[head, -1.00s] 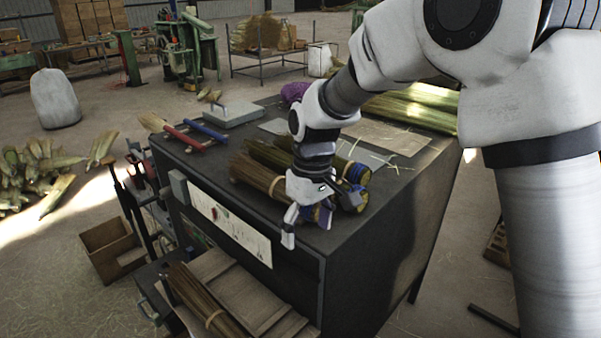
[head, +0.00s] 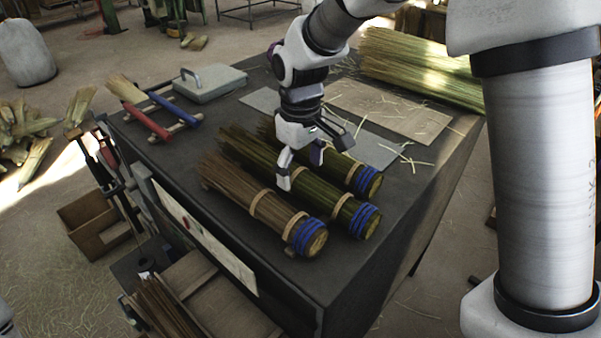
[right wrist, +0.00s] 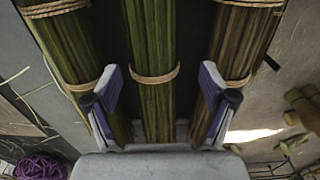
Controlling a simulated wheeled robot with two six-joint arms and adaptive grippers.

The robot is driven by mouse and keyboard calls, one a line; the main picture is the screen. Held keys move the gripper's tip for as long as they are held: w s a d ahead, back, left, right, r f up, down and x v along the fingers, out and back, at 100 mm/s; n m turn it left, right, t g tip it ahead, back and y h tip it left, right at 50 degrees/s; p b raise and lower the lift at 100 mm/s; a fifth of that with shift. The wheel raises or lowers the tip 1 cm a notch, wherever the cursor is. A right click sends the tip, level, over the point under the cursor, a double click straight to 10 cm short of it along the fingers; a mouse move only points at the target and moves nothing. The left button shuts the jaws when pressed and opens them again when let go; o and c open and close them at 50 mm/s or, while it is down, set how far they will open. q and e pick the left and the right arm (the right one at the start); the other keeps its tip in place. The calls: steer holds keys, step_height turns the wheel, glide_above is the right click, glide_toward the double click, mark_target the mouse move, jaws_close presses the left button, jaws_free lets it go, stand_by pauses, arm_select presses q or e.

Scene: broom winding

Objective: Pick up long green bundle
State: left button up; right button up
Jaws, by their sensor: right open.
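Three tied bundles lie side by side on the dark workbench (head: 300,277). The long green bundle (head: 318,201) is the middle one, with blue bands at its near right end. A brown bundle (head: 232,184) lies in front of it and another green bundle (head: 346,172) behind it. My right gripper (head: 303,165) is open above the middle bundle and hides part of it. In the right wrist view, the long green bundle (right wrist: 150,45) runs between the spread fingers (right wrist: 157,100). Contact cannot be told. My left gripper is not in view.
Red and blue handled tools (head: 140,120) and a grey box with a handle (head: 202,84) sit at the bench's left. Loose straw (head: 420,65) lies at the back right. Purple cord (right wrist: 40,167) shows in the right wrist view.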

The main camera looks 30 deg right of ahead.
steer(key=shift+s+a+f+p, duration=0.1)
steer(key=shift+s+f+p, duration=0.2)
steer(key=shift+f, duration=0.45)
steer(key=w+f, duration=0.1)
steer(key=f, duration=0.1)
steer(key=shift+w+d+f, duration=0.3)
steer(key=shift+w+d, duration=0.05)
steer(key=shift+w+d+f, duration=0.15)
steer(key=shift+w, duration=0.15)
steer(key=shift+s+a+r, duration=0.25)
steer(key=shift+s+r, duration=0.05)
steer(key=shift+s, duration=0.2)
steer(key=c, duration=1.2)
steer(key=shift+s, duration=0.1)
steer(key=shift+c, duration=0.4)
steer(key=shift+w+d, duration=0.1)
steer(key=shift+w, duration=0.25)
steer(key=shift+w+r, duration=0.1)
steer(key=shift+r, duration=0.2)
arm_select(q)
steer(key=b, duration=0.1)
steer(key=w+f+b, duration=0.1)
steer(key=b, duration=0.1)
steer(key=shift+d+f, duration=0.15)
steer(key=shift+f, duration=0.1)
arm_select(e)
step_height(320, 180, up, 9)
steer(key=shift+r, duration=0.15)
